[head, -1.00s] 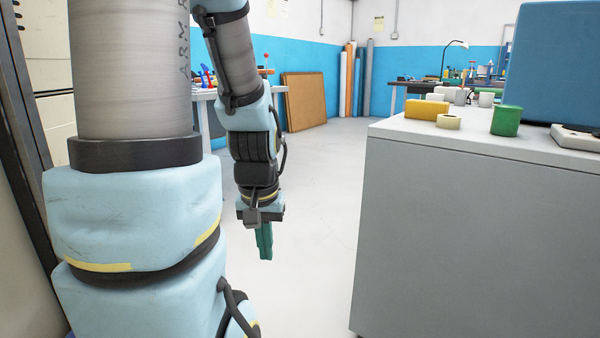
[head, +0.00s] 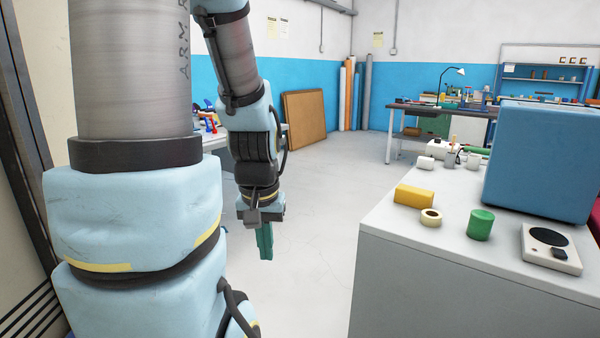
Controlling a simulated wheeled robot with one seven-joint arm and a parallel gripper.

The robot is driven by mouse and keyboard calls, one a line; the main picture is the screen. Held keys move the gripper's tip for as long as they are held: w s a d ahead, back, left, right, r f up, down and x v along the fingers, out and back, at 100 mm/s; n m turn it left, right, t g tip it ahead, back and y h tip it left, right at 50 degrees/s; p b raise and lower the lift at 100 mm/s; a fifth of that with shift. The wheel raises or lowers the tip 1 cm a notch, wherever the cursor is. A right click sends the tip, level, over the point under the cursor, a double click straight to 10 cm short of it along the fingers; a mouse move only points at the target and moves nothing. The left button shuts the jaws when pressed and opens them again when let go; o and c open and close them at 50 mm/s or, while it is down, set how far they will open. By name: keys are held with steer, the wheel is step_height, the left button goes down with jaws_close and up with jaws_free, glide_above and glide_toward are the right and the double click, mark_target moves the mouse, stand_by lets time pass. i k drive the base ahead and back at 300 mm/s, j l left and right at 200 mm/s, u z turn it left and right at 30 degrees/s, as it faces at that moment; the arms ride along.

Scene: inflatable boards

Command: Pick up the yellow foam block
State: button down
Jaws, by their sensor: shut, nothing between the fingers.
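The yellow foam block (head: 414,196) lies on the grey-white cabinet top (head: 400,224), near its left edge. A roll of tape sits just in front of it. My gripper (head: 265,242) hangs pointing down at the left of the cabinet, over the floor. Its green fingers are shut and empty.
On the cabinet stand a tape roll (head: 431,217), a green cylinder (head: 480,224), a large blue box (head: 540,160), a scale-like device (head: 550,248) and several white containers. A workbench (head: 440,109) is behind. The floor between my arm and the cabinet is clear.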

mark_target(418, 198)
steer(key=i+l+u, duration=0.2)
steer(key=l, duration=0.75)
steer(key=l+u, duration=0.15)
steer(key=l, duration=0.8)
steer(key=k, duration=0.05)
